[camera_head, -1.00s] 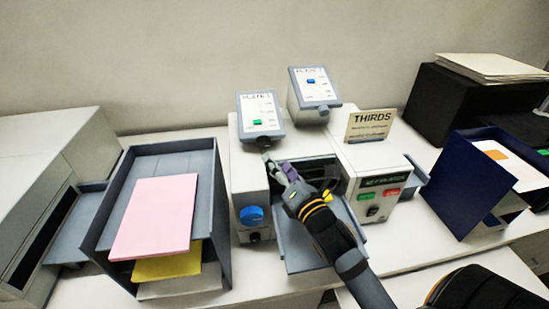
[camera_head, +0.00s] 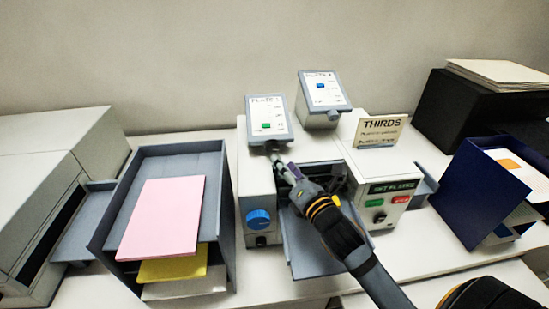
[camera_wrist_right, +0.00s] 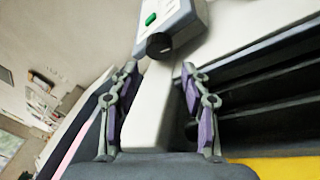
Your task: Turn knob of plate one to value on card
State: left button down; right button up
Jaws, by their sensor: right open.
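The plate one box (camera_head: 268,118) is a grey tilted panel with a white face and a green marker low on its scale. Its dark knob (camera_head: 272,147) sits at the lower edge. My right gripper (camera_head: 281,166) is open, just in front of and below this knob. In the right wrist view, the round black knob (camera_wrist_right: 159,45) lies just beyond the gap between the open fingertips (camera_wrist_right: 159,70), apart from them, with nothing between the fingers. The card (camera_head: 381,130) stands upright on the machine and reads THIRDS; its smaller lines are too blurred to read.
The plate two box (camera_head: 323,92) with a blue marker stands to the right. A grey tray (camera_head: 104,226) with pink and yellow sheets is left; a navy folder (camera_head: 480,190) is right.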

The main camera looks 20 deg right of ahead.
aim_at(273, 149)
jog(key=w, duration=0.2)
jog(key=w+p, duration=0.1)
jog(key=w, duration=0.1)
jog(key=w+p, duration=0.1)
jog(key=w, duration=0.1)
jog(key=shift+r, duration=0.3)
jog(key=shift+w+a+f+p, duration=0.15)
jog(key=shift+w+p, duration=0.15)
jog(key=shift+w, duration=0.15)
jog(key=c, duration=0.9)
jog(key=shift+f+b, duration=0.25)
jog(key=shift+b, duration=0.35)
jog(key=shift+m+y, duration=0.3)
jog(key=shift+m, duration=0.1)
pick_arm(q)
notch_tip(273, 149, up, 2)
pick_arm(e)
jog(key=shift+r, duration=0.2)
